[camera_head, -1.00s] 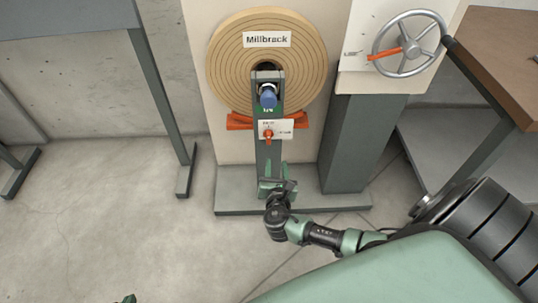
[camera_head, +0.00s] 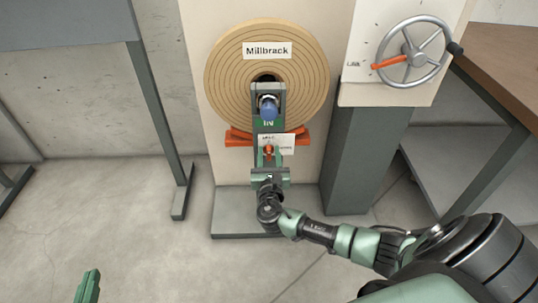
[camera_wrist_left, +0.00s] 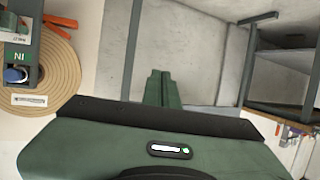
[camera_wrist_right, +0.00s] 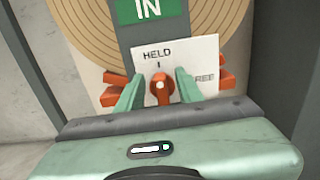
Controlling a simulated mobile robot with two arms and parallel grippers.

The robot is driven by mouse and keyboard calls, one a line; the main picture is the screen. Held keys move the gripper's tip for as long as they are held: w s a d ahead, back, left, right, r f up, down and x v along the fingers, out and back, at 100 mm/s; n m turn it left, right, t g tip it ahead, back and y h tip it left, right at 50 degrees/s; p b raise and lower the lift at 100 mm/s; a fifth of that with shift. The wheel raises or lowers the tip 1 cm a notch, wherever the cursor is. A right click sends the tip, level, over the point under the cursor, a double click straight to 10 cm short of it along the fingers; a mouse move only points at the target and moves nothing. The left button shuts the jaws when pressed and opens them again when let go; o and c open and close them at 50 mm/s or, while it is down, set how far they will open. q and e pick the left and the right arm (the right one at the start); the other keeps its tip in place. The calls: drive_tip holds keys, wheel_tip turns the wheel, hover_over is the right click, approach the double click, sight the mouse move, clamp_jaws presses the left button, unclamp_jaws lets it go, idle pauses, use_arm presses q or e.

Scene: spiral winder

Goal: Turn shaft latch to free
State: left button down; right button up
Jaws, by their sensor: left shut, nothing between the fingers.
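The shaft latch is a small orange-red knob (camera_head: 268,149) on a white label plate (camera_head: 287,144) below the roll. In the right wrist view the knob (camera_wrist_right: 161,90) stands upright under the word HELD; the label at its right reads "REE", its first letter hidden by a finger. My right gripper (camera_head: 268,158) is open, with one green finger on each side of the knob in the right wrist view (camera_wrist_right: 160,82). I cannot tell whether the fingers touch it. My left gripper (camera_head: 89,284) is shut and empty, low at the left, and fills the left wrist view's middle (camera_wrist_left: 163,88).
The Millbrack roll (camera_head: 236,75) and blue shaft end (camera_head: 269,108) are above the latch. An orange-red bar (camera_head: 237,137) runs behind the post. A handwheel (camera_head: 412,52) is at the upper right. A table (camera_head: 60,22) stands left; the floor between is clear.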

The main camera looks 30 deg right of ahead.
drive_tip(key=shift+w+d, duration=0.1)
drive_tip(key=shift+w, duration=0.05)
use_arm(q)
drive_tip(key=shift+w+r, duration=0.1)
drive_tip(key=shift+r, duration=0.1)
use_arm(e)
drive_tip(key=shift+c, duration=0.3)
clamp_jaws()
